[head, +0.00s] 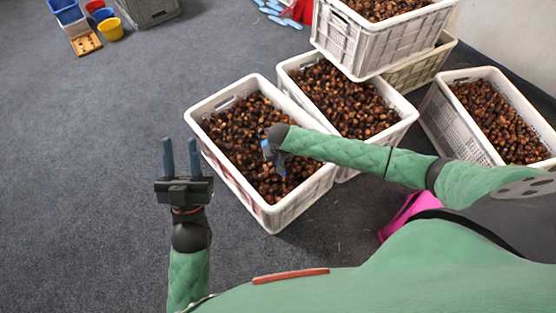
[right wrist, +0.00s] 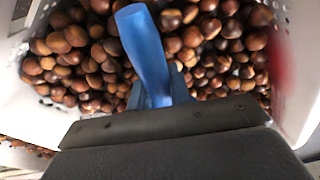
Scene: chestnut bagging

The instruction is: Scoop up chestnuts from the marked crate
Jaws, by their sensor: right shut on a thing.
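A pale plastic crate (head: 228,172) full of brown chestnuts (head: 238,133) stands front left among the crates. In the right wrist view, chestnuts (right wrist: 205,40) fill the space between its white walls, and a red blurred patch (right wrist: 281,60) shows on the right wall. My right gripper (head: 272,152) is over this crate, shut on a blue tool (right wrist: 148,50). The tool's lower part is hidden, so I cannot tell how deep it reaches. My left gripper (head: 181,160) is open and empty, left of the crate above the floor.
Another chestnut crate (head: 393,130) adjoins on the right, with a stacked crate (head: 350,45) behind it and one more (head: 455,125) at far right. Blue bins (head: 66,10) and a yellow bucket (head: 112,28) stand far left. The grey floor on the left is clear.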

